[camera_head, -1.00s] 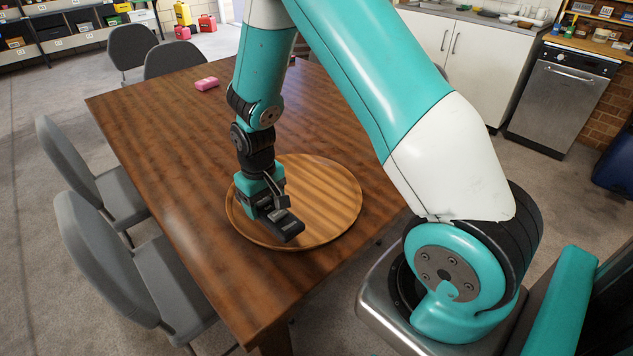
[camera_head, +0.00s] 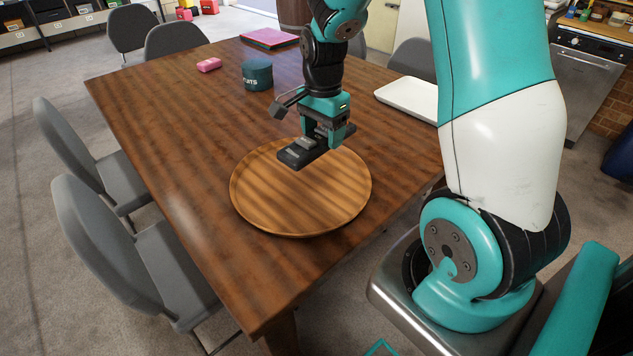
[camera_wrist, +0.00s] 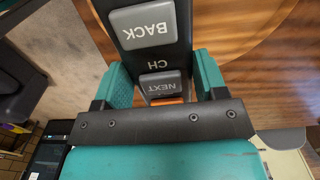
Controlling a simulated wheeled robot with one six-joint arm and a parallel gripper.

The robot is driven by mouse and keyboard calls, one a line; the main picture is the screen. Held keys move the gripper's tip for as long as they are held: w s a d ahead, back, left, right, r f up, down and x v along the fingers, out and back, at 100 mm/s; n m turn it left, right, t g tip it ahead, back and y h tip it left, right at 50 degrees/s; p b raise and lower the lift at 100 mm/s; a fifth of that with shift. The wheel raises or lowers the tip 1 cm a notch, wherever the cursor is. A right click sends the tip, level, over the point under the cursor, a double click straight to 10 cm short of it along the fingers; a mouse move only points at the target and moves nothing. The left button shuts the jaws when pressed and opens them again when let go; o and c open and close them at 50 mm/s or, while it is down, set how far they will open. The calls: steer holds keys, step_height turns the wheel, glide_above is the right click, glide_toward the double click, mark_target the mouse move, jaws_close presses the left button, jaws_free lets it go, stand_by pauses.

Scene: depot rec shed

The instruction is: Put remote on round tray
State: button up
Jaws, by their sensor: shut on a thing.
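The dark remote (camera_head: 297,157) is held in my gripper (camera_head: 318,146), above the far part of the round wooden tray (camera_head: 300,205). In the wrist view the remote (camera_wrist: 150,65) fills the space between the two teal fingers (camera_wrist: 163,85), with its BACK and NEXT buttons facing the camera. The fingers are shut on its sides. The tray is otherwise bare and lies on the wooden table (camera_head: 160,120). The exact gap between remote and tray is hard to tell.
A white tray (camera_head: 410,98) lies at the right edge. A pink and teal flat stack (camera_head: 269,37) is at the far end. Grey chairs (camera_head: 110,240) line the left side.

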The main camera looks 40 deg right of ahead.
mark_target(321, 191)
step_height(321, 191, down, 14)
steer(key=shift+f, duration=0.15)
stand_by(0.3)
steer(key=shift+f+b, duration=0.15)
steer(key=shift+b, duration=0.15)
steer(key=o, duration=1.1)
steer(key=shift+c, duration=0.2)
